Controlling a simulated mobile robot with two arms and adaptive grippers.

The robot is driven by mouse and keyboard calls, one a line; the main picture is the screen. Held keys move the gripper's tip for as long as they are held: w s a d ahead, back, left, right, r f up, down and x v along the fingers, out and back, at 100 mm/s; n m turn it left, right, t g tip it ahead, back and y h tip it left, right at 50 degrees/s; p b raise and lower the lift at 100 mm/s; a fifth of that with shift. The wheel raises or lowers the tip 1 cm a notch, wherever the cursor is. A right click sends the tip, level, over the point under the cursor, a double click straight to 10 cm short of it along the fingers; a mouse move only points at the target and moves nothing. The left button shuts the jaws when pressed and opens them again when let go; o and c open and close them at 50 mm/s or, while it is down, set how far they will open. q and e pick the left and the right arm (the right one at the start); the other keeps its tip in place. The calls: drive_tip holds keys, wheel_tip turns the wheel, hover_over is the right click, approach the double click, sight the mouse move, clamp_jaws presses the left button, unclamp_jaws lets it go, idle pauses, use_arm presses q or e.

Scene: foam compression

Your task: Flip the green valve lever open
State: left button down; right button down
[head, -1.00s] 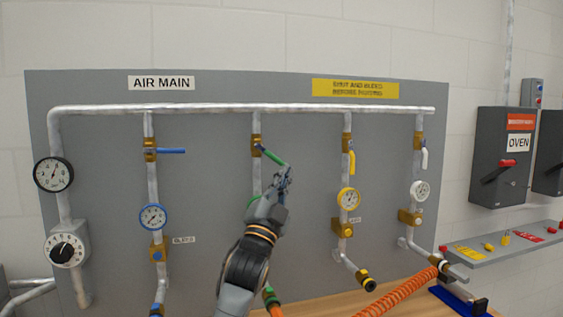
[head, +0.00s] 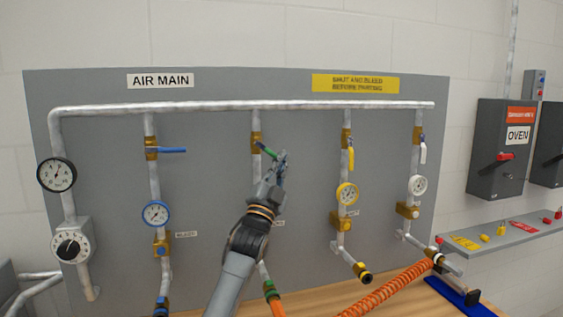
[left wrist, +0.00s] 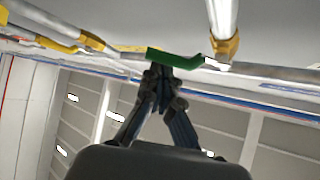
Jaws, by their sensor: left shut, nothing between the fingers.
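The green valve lever (head: 267,151) sits on a brass valve (head: 256,142) on the middle drop pipe. In the head view it slants down to the right, and its outer end is hidden behind my left gripper (head: 281,158). In the left wrist view the green lever (left wrist: 172,58) lies just beyond the tips of my left gripper (left wrist: 158,75). The fingers are shut with nothing between them and look close to the lever; whether they touch it I cannot tell. My right gripper is not in view.
A blue lever (head: 173,150) stands out sideways on the left pipe. A yellow lever (head: 351,158) and a white lever (head: 423,153) hang down on the right pipes. An orange hose (head: 385,290) lies at the lower right. The middle pipe's gauge is hidden by my arm.

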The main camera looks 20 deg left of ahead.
use_arm(q)
drive_tip(key=shift+a, duration=0.1)
drive_tip(key=shift+s+a+f+m+g+h+p, duration=0.1)
drive_tip(key=shift+m+g+h+p, duration=0.3)
drive_tip(key=shift+m+h+p, duration=0.25)
